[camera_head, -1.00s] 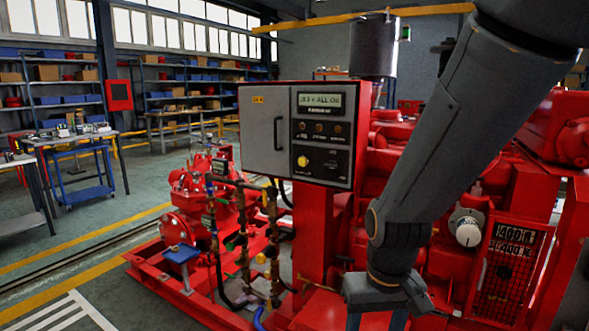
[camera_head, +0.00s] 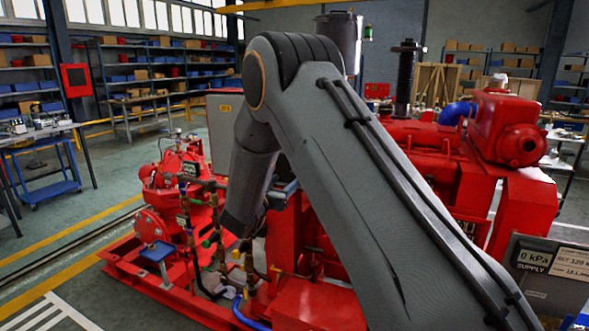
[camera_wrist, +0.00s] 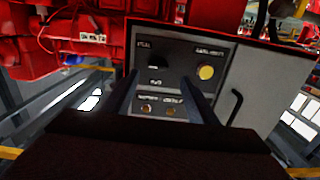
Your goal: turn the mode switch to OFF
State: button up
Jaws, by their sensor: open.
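My gripper (camera_wrist: 158,77) is open, with one dark finger on each side of the switch in the picture. I cannot tell how far the fingertips stand from the panel, and I see no contact. In the head view my arm hides the panel face and the gripper.
The grey cabinet (camera_head: 222,118) shows only its left part beside my arm in the head view. Its door handle (camera_wrist: 236,106) is right of the panel in the wrist view. Red pump pipework (camera_head: 165,190) is left of the cabinet, and a red engine (camera_head: 430,150) is right.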

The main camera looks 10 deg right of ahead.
jog(key=p+x, duration=0.2)
jog(key=x, duration=0.5)
jog(key=shift+w+d+r, duration=0.15)
jog(key=shift+w+d, duration=0.1)
jog(key=shift+d, duration=0.1)
jog(key=shift+c, duration=0.4)
jog(key=c, duration=1)
